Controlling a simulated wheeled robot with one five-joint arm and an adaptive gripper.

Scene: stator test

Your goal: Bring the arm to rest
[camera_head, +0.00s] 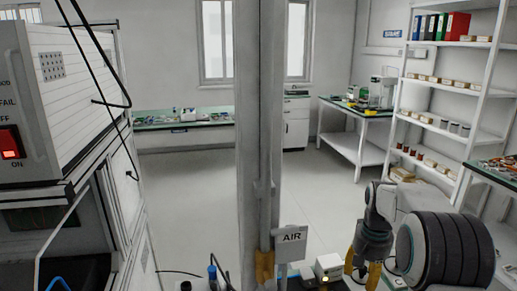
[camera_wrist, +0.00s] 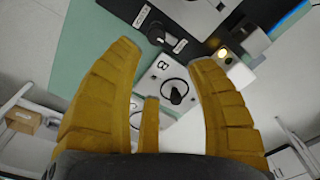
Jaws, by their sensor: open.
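My gripper (camera_head: 363,268) is at the lower right of the head view, with its yellow fingers pointing down and my dark arm beside it. In the wrist view my gripper (camera_wrist: 165,65) shows its yellow fingers spread wide apart, with nothing between them. Beyond the fingers in the wrist view is a light panel (camera_wrist: 160,80) marked B, with a black ring-like part (camera_wrist: 177,92) on it. The fingers appear apart from these things. The arm's lower links are partly hidden in the head view.
A grey post (camera_head: 250,130) with an AIR sign (camera_head: 291,237) stands left of my gripper. A white box (camera_head: 328,267) is close beside the gripper. A shelf rack (camera_head: 398,100) stands behind my arm, and a test cabinet (camera_head: 85,95) at left. The middle floor (camera_head: 200,210) is clear.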

